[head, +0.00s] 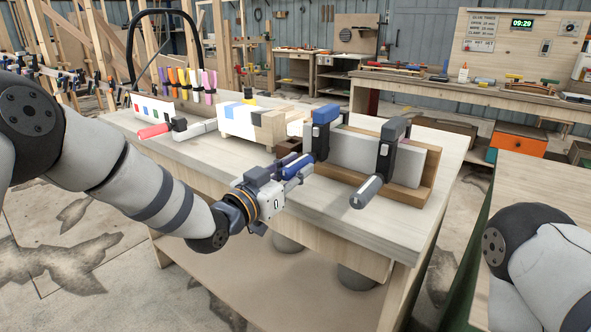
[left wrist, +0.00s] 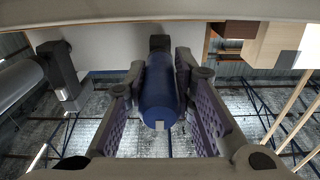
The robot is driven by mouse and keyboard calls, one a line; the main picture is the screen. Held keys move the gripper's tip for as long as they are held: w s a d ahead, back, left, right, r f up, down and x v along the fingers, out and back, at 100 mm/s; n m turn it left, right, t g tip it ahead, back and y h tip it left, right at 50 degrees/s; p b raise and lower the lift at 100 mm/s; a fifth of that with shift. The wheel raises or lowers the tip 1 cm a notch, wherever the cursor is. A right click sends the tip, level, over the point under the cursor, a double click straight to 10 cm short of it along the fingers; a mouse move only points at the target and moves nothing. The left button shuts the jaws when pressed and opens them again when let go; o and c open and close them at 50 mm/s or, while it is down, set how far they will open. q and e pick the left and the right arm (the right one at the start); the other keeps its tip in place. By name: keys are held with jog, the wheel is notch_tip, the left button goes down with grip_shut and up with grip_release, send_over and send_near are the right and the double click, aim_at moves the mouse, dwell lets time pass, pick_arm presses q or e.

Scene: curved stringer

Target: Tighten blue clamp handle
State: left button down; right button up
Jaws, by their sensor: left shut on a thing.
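The blue clamp (head: 322,132) is fixed on the front of a white panel (head: 361,158) set in a wooden holder on the workbench. Its blue handle (left wrist: 160,92) points toward the left wrist camera. My left gripper (head: 290,170) is shut on this handle, with one finger on each side of it. A second clamp, black and grey (head: 390,150), sits on the same panel to the right, and its grey handle (head: 367,191) sticks out toward the front. It also shows at the left of the left wrist view (left wrist: 60,75). My right gripper is out of view.
The workbench (head: 420,218) is bare along its front right. A clamp with a red handle (head: 154,131) and a stack of wooden blocks (head: 255,122) lie to the left. Coloured clamps (head: 187,78) stand behind. A second bench (head: 530,180) is at right.

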pick_arm(q)
jog(key=c, duration=1.3)
grip_release()
jog(key=shift+c, duration=0.2)
jog(key=v, duration=1.2)
jog(key=shift+f, duration=0.1)
jog(key=v, duration=0.2)
jog(key=shift+s+a+p, duration=0.15)
jog(key=shift+s+p, duration=0.1)
jog(key=shift+p, duration=0.1)
